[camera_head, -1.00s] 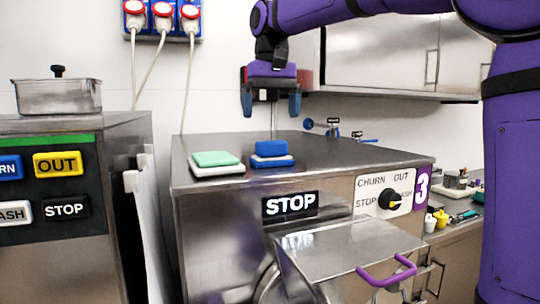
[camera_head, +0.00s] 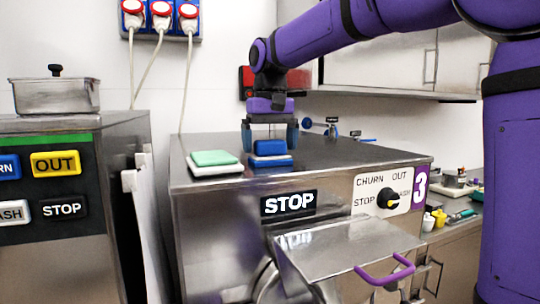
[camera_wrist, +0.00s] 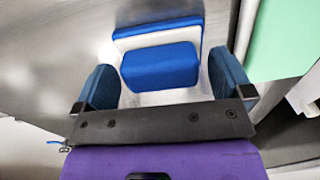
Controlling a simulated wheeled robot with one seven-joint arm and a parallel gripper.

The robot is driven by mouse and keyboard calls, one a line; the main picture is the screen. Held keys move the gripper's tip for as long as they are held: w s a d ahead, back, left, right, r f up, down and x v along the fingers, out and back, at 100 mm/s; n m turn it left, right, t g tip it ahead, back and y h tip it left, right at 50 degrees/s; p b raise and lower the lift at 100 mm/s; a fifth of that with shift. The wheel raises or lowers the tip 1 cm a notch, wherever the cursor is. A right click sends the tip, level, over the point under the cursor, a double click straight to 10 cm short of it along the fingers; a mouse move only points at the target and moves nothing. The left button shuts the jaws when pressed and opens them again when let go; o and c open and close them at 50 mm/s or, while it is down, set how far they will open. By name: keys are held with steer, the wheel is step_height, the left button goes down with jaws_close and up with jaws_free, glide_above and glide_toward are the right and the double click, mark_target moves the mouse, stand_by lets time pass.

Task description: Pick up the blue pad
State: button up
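The blue pad (camera_head: 270,147) lies on top of a larger blue-and-white pad (camera_head: 270,161) on the steel freezer top. In the wrist view the small blue pad (camera_wrist: 160,66) sits between my fingers, with the larger blue-and-white pad (camera_wrist: 158,30) under and beyond it. My gripper (camera_head: 270,136) is open, pointing down, with one blue fingertip on each side of the small pad. In the wrist view my gripper (camera_wrist: 164,88) shows a gap between each finger and the small pad.
A green-and-white pad (camera_head: 215,162) lies just left of the blue stack on the freezer top (camera_head: 350,152). A steel container (camera_head: 55,96) stands on the left machine.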

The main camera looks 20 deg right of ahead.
mark_target(270, 140)
steer(key=c, duration=0.8)
steer(key=shift+r, duration=0.1)
steer(key=shift+r, duration=0.35)
step_height(270, 140, up, 3)
steer(key=shift+f, duration=0.1)
steer(key=s, duration=0.5)
steer(key=s+a+r, duration=0.1)
steer(key=s, duration=0.4)
steer(key=s+a, duration=0.1)
steer(key=s, duration=0.5)
steer(key=shift+a+r, duration=0.15)
steer(key=shift+a, duration=0.05)
steer(key=shift+w, duration=0.1)
